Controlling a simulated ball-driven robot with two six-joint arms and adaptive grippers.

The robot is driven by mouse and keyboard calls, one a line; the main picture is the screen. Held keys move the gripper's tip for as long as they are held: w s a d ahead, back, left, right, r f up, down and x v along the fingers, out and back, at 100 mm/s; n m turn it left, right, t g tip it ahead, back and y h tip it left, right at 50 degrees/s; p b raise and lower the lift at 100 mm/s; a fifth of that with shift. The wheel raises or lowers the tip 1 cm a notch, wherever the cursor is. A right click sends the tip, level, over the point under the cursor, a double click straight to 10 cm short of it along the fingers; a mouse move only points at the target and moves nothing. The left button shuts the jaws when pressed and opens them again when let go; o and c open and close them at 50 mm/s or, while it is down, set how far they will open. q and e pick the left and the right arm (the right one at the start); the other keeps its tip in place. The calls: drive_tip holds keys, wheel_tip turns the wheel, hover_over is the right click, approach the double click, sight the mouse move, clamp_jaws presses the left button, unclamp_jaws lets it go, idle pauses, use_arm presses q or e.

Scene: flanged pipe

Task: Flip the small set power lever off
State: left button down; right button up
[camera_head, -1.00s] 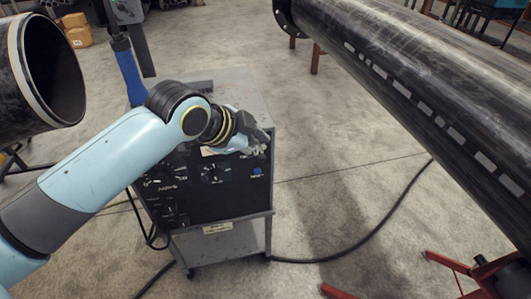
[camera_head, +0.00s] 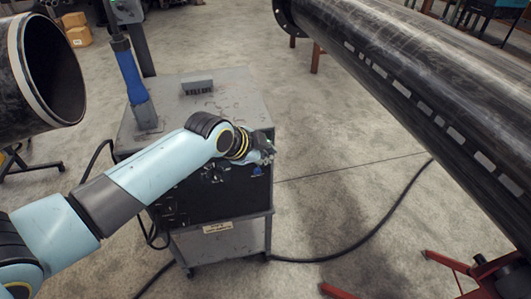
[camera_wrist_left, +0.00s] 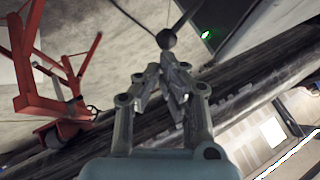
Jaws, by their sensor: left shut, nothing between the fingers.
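The small set is a grey cart-like machine with a black front panel (camera_head: 232,199). My left gripper (camera_head: 267,157) is shut and empty at the upper right edge of this panel, just above a blue mark (camera_head: 257,170). In the left wrist view its closed fingertips (camera_wrist_left: 170,62) point at a dark round knob (camera_wrist_left: 167,39) with thin dark rods running from it. The knob looks very close to the tips; I cannot tell whether they touch, or whether it is the power lever. The lever cannot be made out in the head view. My right gripper is not in view.
A small dark block (camera_head: 198,87) and a blue-sleeved post (camera_head: 132,80) are on the set's top. A large black pipe (camera_head: 430,85) runs along the right. A cable (camera_head: 350,247) lies on the floor. A green light (camera_wrist_left: 206,34) glows in the wrist view.

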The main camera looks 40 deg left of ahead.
use_arm(q)
drive_tip(key=shift+f, duration=0.1)
drive_tip(key=shift+s+d+f+b, duration=0.15)
drive_tip(key=shift+s+f+b, duration=0.05)
drive_tip(key=shift+b, duration=0.15)
drive_tip(key=shift+f+t, duration=0.1)
drive_tip(key=shift+t, duration=0.2)
drive_tip(key=shift+d+f+y, duration=0.1)
drive_tip(key=shift+f+y, duration=0.05)
drive_tip(key=shift+y, duration=0.15)
wheel_tip(320, 180, down, 9)
drive_tip(key=d+m+t+y+b, duration=0.1)
drive_tip(key=m+t+y+b, duration=0.1)
drive_tip(key=b, duration=1.4)
drive_tip(key=s+t+y, duration=0.1)
drive_tip(key=t, duration=0.1)
drive_tip(key=shift+r+m+t, duration=0.2)
drive_tip(key=shift+m+t, duration=0.1)
drive_tip(key=shift+m, duration=0.1)
